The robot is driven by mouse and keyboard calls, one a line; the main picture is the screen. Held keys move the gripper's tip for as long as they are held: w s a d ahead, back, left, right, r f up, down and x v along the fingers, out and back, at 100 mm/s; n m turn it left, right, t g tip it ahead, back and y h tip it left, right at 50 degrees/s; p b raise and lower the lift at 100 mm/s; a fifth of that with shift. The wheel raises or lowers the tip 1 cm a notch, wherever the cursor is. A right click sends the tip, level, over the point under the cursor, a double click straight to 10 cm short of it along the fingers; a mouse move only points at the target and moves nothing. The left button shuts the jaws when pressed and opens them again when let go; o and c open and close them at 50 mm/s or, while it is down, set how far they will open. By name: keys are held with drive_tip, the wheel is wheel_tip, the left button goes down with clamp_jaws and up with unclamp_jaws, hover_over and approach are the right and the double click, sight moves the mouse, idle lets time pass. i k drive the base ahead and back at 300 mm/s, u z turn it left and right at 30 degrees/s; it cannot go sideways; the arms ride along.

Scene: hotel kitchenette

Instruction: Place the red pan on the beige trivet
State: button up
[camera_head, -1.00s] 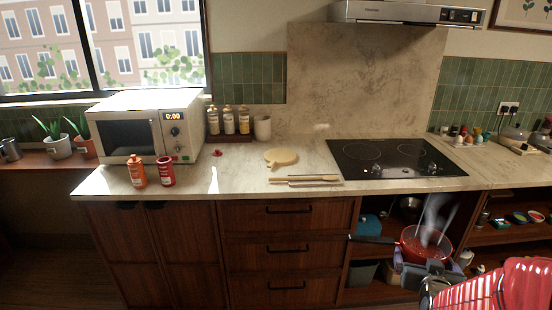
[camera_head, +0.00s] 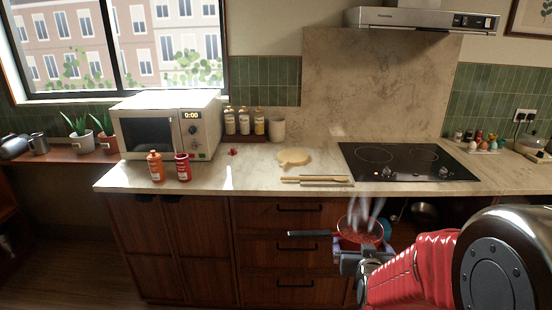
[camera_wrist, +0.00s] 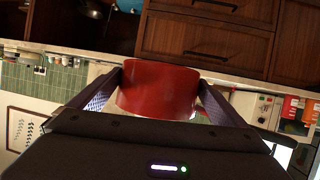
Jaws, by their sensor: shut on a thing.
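The red pan (camera_head: 361,236) steams in the head view, held in front of the drawers and below the counter's front edge. Its dark handle (camera_head: 310,233) points left. My gripper (camera_head: 362,256) is shut on the pan's body. In the wrist view the red pan wall (camera_wrist: 158,88) sits between both fingers; that view shows the room upside down. The beige trivet (camera_head: 294,157) is round with a small tab and lies flat on the counter, left of the hob. It is bare, and the pan is apart from it, lower and to its right.
Wooden utensils (camera_head: 317,180) lie on the counter just in front of the trivet. The black hob (camera_head: 400,162) is to the right. An orange bottle (camera_head: 155,166) and a red bottle (camera_head: 183,167) stand before the microwave (camera_head: 168,127). Bottles (camera_head: 244,122) and a cup (camera_head: 278,130) stand behind.

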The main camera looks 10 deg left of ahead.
sight(291, 159)
drive_tip(key=z, duration=0.9)
drive_tip(key=i, duration=0.1)
drive_tip(key=u, duration=2.1)
drive_tip(key=i, duration=0.3)
drive_tip(key=u, duration=0.65)
drive_tip(key=i, duration=0.7)
drive_tip(key=z, duration=0.6)
drive_tip(key=i, duration=0.75)
drive_tip(key=z, duration=0.05)
